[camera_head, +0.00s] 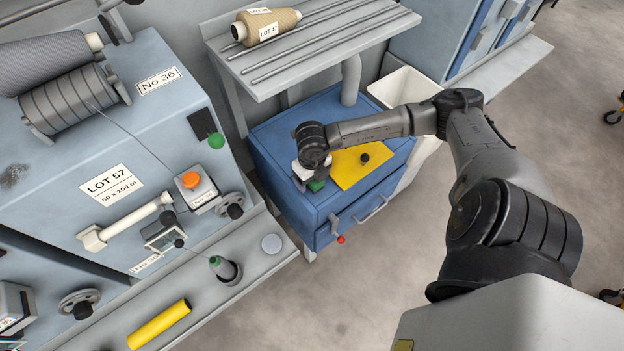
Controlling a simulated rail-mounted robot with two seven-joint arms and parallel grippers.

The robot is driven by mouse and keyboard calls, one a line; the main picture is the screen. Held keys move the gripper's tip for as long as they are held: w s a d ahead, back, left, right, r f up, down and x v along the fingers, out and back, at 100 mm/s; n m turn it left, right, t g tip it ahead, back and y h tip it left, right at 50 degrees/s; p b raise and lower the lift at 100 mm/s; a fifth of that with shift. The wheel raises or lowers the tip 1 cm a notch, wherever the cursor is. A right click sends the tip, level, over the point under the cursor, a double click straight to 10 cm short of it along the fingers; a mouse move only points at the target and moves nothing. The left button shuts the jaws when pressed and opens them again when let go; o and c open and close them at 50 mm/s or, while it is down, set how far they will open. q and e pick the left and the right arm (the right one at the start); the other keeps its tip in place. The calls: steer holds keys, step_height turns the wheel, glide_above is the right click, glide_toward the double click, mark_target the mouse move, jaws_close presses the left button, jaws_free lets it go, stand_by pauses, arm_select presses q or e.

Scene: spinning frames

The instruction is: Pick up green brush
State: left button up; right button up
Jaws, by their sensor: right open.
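A small green block-like thing, which looks like the green brush (317,185), lies on top of the blue drawer cabinet (268,133). My right gripper (308,181) points down over it and is open. The gripper's wrist and fingers hide part of the green brush. I cannot tell whether the fingers touch it or stand on both sides of it. My left gripper is not in view.
A yellow sheet (352,175) with a black knob (365,158) lies right of the gripper. A grey shelf (238,68) with rods and a yarn cone (266,26) stands behind. The spinning machine (60,160) is left, and a white bin (408,88) stands right.

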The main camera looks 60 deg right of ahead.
steer(key=shift+c, duration=0.2)
steer(key=shift+r, duration=0.1)
steer(key=c, duration=1)
steer(key=shift+r, duration=0.1)
step_height(320, 180, up, 4)
steer(key=shift+p, duration=1.15)
steer(key=shift+s+a+r+p, duration=0.65)
steer(key=shift+s+a+r, duration=0.5)
steer(key=shift+s, duration=0.45)
steer(key=shift+s+a+r+p, duration=0.6)
steer(key=shift+s+a+r, duration=0.55)
steer(key=shift+s, duration=0.4)
steer(key=shift+s+a+r+p, duration=0.65)
steer(key=shift+s+a+r, duration=0.5)
steer(key=shift+s, duration=0.45)
